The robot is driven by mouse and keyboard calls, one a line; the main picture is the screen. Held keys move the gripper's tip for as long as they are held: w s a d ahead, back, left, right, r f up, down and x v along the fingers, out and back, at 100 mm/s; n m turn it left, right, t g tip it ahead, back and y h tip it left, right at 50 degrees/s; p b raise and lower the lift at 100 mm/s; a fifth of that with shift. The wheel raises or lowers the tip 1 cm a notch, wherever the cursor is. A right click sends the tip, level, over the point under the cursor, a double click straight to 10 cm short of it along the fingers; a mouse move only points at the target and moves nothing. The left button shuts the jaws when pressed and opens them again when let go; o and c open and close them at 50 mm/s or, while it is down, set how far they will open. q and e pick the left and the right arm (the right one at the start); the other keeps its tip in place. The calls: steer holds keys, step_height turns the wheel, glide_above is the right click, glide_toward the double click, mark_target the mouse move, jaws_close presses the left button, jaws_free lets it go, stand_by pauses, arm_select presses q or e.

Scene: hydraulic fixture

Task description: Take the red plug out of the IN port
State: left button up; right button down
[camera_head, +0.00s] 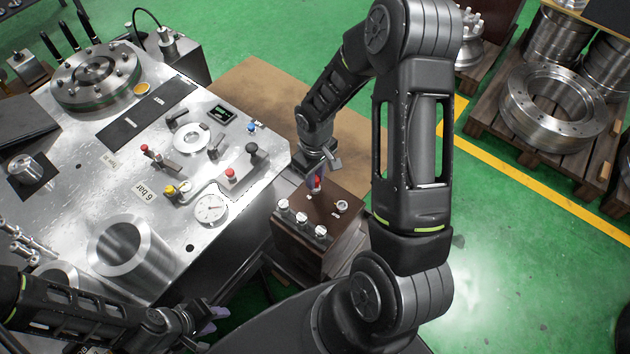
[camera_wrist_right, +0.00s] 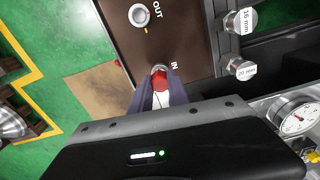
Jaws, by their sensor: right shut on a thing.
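The red plug (camera_wrist_right: 160,80) is at the IN port (camera_wrist_right: 158,68) of the brown block (camera_wrist_right: 185,30). In the right wrist view, my right gripper (camera_wrist_right: 158,92) is shut on the plug, one finger on each side. In the head view the gripper (camera_head: 315,182) comes down from above onto the plug (camera_head: 317,184), on top of the block (camera_head: 330,215). The plug's lower end meets the silver port collar; I cannot tell how deep it sits. My left gripper (camera_head: 210,320) is low on the left, away from the block, its fingers apart and empty.
The OUT port (camera_wrist_right: 139,15) is beside the IN port. The steel table (camera_head: 90,190) with gauge (camera_head: 210,208) and levers stands to the left. A pallet with metal rings (camera_head: 555,105) is far right.

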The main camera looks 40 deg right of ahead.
steer(key=shift+r+p, duration=1.15)
steer(key=shift+r, duration=0.7)
